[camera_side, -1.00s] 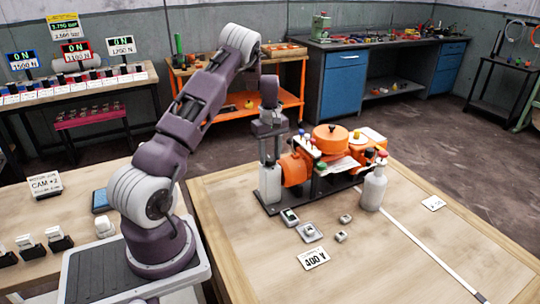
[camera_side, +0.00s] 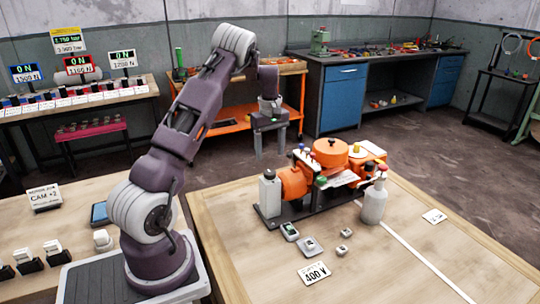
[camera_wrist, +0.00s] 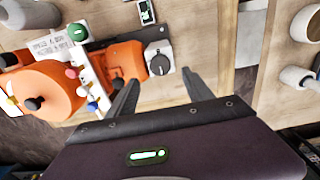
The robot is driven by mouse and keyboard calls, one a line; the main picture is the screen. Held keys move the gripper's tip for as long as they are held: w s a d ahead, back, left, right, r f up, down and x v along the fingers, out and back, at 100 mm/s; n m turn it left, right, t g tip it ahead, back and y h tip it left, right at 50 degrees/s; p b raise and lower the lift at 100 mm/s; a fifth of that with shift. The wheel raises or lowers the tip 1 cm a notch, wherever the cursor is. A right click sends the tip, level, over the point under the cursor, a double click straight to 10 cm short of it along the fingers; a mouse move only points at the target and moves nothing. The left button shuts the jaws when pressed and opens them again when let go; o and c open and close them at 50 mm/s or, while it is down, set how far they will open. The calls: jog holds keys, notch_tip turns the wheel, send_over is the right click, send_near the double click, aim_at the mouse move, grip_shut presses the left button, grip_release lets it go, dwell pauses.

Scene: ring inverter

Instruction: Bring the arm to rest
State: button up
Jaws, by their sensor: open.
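My gripper (camera_side: 271,148) hangs above and behind the orange machine in the side view, jaws pointing down. It is open and empty. In the wrist view its two dark fingers (camera_wrist: 160,95) are spread apart with nothing between them. The orange machine (camera_side: 330,165) stands on a dark base plate on the wooden table (camera_side: 230,240). The machine also shows in the wrist view (camera_wrist: 45,90), left of the fingers.
A white spray bottle (camera_side: 374,202) stands right of the machine. A side bench (camera_side: 90,230) is at the left. An orange workbench (camera_side: 235,122) stands behind.

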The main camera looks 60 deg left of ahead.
jog(key=s+d+r+m+t, duration=0.2)
jog(key=s+d+r+m, duration=0.15)
jog(key=d+r, duration=0.7)
jog(key=s+d+r+m+t, duration=0.15)
jog(key=d+r+m, duration=0.5)
jog(key=d, duration=0.75)
jog(key=s+d+m+t, duration=0.1)
jog(key=s+d+m, duration=0.3)
jog(key=s, duration=0.5)
jog(key=s+d+m+t, duration=0.1)
jog(key=s+d+m, duration=0.3)
jog(key=s+d, duration=0.3)
jog(key=shift+s+d+r, duration=0.15)
jog(key=shift+s+r, duration=0.25)
jog(key=shift+s, duration=0.7)
